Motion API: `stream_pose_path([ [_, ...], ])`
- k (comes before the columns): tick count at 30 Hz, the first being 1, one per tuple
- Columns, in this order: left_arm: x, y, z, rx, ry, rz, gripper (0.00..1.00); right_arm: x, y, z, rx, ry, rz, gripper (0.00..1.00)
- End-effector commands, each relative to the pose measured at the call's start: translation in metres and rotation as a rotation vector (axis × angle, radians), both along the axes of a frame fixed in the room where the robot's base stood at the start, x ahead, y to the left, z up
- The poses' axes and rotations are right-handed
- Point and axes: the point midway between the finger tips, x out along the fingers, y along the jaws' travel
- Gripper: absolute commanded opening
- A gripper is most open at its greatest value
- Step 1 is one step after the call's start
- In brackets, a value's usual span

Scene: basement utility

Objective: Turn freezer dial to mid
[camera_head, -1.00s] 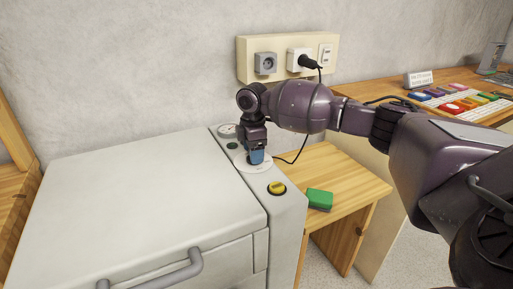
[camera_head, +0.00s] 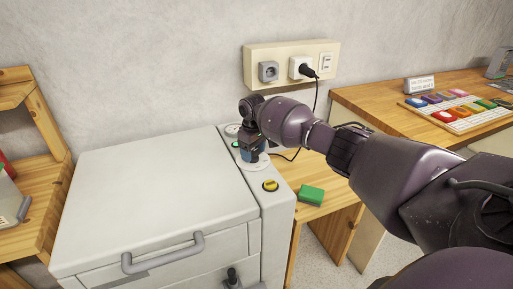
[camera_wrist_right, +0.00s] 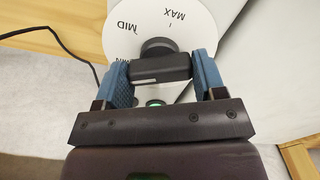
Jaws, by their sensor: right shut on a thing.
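The freezer (camera_head: 160,180) is a white chest-like box with a sloping control strip on its right side. Its dial is a white disc (camera_head: 254,165) with a black knob, mostly hidden by my right gripper (camera_head: 252,154) in the head view. In the right wrist view, the disc (camera_wrist_right: 185,22) shows MID, MAX and a partly hidden MIN label. My right gripper (camera_wrist_right: 162,72) is shut on the black knob (camera_wrist_right: 160,68), with a blue finger on each side. A short white mark shows on the knob; which label it points to I cannot tell. My left gripper is not in view.
A green block (camera_head: 311,194) lies on the wooden table beside the freezer. A socket panel (camera_head: 291,65) with a plugged cord hangs above. A wooden shelf (camera_head: 40,190) stands at left.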

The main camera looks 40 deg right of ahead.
Motion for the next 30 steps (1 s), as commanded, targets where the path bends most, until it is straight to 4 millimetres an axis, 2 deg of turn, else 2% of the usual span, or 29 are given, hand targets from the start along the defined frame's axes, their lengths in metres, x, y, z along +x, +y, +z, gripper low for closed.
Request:
stream_pose_path([
  [1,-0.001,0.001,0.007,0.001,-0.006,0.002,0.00,0.000,0.002,0.006,0.004,-0.003,-0.046,0.40],
  [21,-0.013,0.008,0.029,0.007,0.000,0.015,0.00,0.000,0.002,0.003,0.003,-0.001,-0.671,0.40],
  [30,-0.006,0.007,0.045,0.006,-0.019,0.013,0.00,0.000,0.001,0.001,0.002,0.001,-0.876,0.40],
])
